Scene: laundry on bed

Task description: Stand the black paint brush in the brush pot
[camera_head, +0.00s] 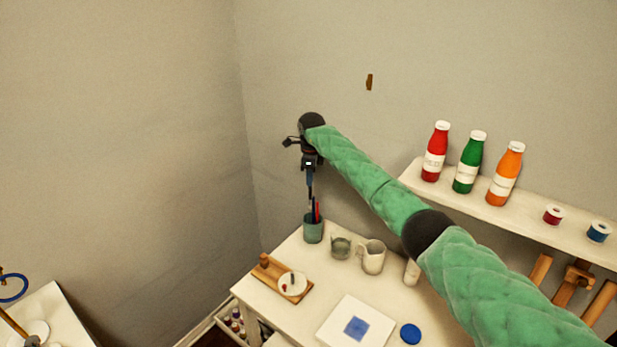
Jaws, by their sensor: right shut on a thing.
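My right gripper (310,182) is high over the back left corner of the white table, pointing down, at the end of my green-sleeved arm. It is shut on the black paint brush (311,193), a thin dark upright line below the fingers. The brush pot (313,231) is a grey-green cup directly below the gripper. A red and a blue handle stand up from it. The dark brush's lower end reaches the pot's mouth in the picture; I cannot tell how far inside it is. My left gripper is not in view.
A wooden board (282,280) with a white dish lies in front. Paint bottles (468,163) stand on a shelf (520,216) at right, behind my arm. The wall is close behind the pot.

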